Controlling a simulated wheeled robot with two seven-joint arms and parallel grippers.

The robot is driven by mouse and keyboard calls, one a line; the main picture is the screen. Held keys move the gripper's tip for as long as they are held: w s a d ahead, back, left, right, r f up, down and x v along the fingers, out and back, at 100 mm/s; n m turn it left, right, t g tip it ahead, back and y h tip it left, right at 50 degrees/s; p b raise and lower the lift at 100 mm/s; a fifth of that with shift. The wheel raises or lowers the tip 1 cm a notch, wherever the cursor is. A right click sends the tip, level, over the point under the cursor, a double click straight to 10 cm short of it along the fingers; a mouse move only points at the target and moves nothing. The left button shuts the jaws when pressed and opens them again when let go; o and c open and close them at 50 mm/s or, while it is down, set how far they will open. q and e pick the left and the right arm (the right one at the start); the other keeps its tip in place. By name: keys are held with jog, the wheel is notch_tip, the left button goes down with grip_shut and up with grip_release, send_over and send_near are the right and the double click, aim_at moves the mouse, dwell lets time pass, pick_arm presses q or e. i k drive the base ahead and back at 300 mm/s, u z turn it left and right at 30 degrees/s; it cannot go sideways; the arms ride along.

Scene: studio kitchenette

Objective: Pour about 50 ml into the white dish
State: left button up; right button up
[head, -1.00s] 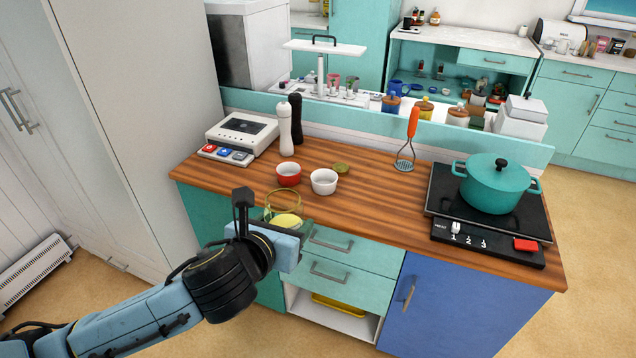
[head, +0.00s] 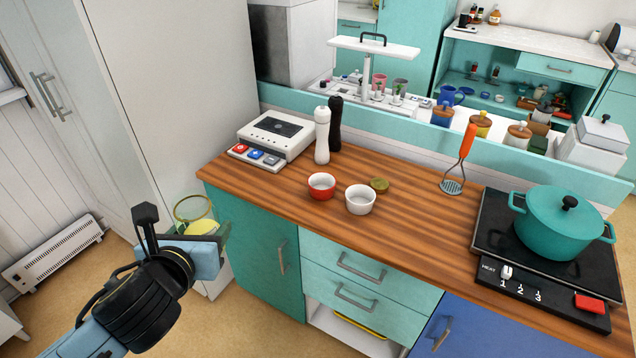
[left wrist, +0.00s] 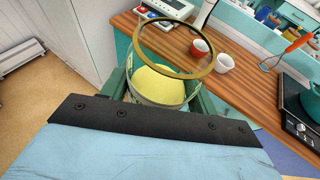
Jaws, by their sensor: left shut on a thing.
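The white dish (head: 360,199) stands on the wooden counter, beside a red dish (head: 321,186). It also shows in the left wrist view (left wrist: 224,64). My left gripper (head: 212,240) is shut on a clear glass jar (head: 193,210) with a gold-coloured rim and yellow contents. In the left wrist view the jar (left wrist: 157,88) looks open at the top, between the green fingers. In the head view it appears left of the counter's left end, apart from both dishes. Whether the white dish holds anything is unclear. My right gripper is out of view.
A small olive disc (head: 379,185) lies behind the white dish. A scale-like device with buttons (head: 270,142), a white mill (head: 322,135) and a black mill (head: 335,122) stand behind. A teal pot (head: 560,223) sits on the hob at right. The counter's middle is clear.

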aim_at(360, 199)
jog(key=z, duration=0.1)
jog(key=i, duration=0.9)
jog(key=z, duration=0.8)
